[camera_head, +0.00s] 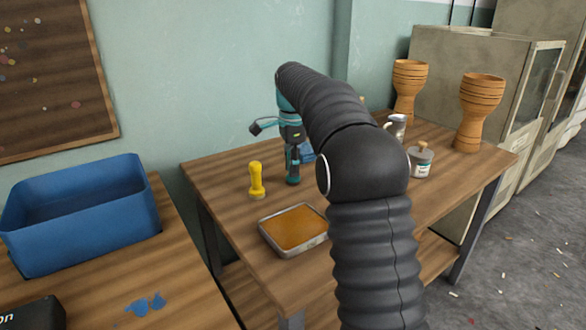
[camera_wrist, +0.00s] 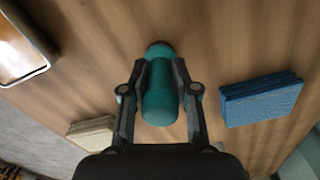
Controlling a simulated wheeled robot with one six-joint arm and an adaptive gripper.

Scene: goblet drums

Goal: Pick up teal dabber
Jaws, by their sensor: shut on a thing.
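The teal dabber (camera_wrist: 159,98) is between the two fingers of my gripper (camera_wrist: 159,88) in the wrist view, and both fingers press on its sides. In the head view the dabber (camera_head: 293,170) stands upright on the wooden table (camera_head: 222,178), below my gripper (camera_head: 291,146). My gripper is shut on it. I cannot tell whether its base touches the table. My arm hides part of the table.
A yellow dabber (camera_head: 256,180) stands to the left. A metal tray with orange contents (camera_head: 295,228) lies in front. A grey jar (camera_head: 421,162) and goblet drums (camera_head: 481,108) stand at right.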

